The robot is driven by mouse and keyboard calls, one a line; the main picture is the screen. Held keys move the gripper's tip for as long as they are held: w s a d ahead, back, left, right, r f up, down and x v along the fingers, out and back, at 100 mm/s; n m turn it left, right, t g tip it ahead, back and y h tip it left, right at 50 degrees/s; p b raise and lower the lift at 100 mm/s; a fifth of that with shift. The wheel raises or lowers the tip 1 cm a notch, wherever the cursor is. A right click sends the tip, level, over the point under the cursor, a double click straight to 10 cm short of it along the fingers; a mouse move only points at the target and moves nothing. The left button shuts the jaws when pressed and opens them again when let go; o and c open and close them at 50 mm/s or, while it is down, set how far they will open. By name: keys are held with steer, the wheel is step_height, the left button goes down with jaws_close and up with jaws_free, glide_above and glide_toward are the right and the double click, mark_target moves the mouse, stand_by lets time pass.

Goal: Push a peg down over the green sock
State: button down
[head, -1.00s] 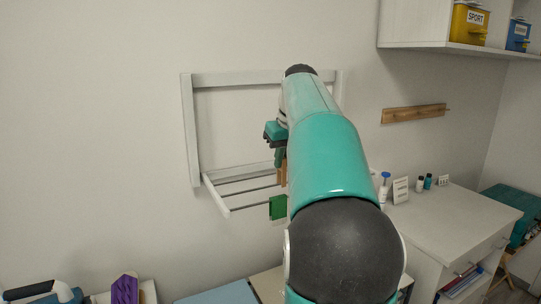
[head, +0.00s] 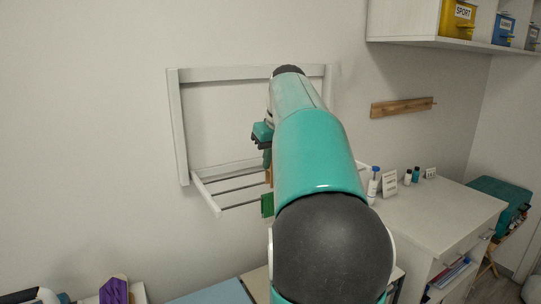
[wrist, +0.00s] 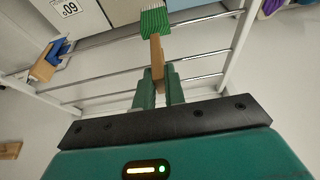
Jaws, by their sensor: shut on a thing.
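The green sock (head: 267,205) hangs on a rod of the white fold-out drying rack (head: 204,196). It also shows at the top of the wrist view (wrist: 154,22). My gripper (wrist: 158,86) is shut on a wooden peg (wrist: 157,52). The peg's far end meets the sock's near edge in the wrist view; I cannot tell whether it straddles the sock and rod. In the head view my gripper (head: 264,158) is above the sock, and my arm hides part of the peg and rack.
In the wrist view, a blue sock (wrist: 58,46) with another wooden peg (wrist: 43,68) is at the left of the rack. A wooden wall rail (head: 403,107) and a white cabinet (head: 440,205) with bottles are to the right. Upper shelving (head: 430,40) juts out at top right.

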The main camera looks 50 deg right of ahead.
mark_target(272, 180)
steer(key=shift+f, duration=3.1)
steer(key=c, duration=1.4)
jaws_free()
steer(key=v, duration=1.3)
steer(key=shift+s+a+r, duration=0.1)
steer(key=shift+s+r, duration=0.1)
steer(key=shift+r, duration=0.15)
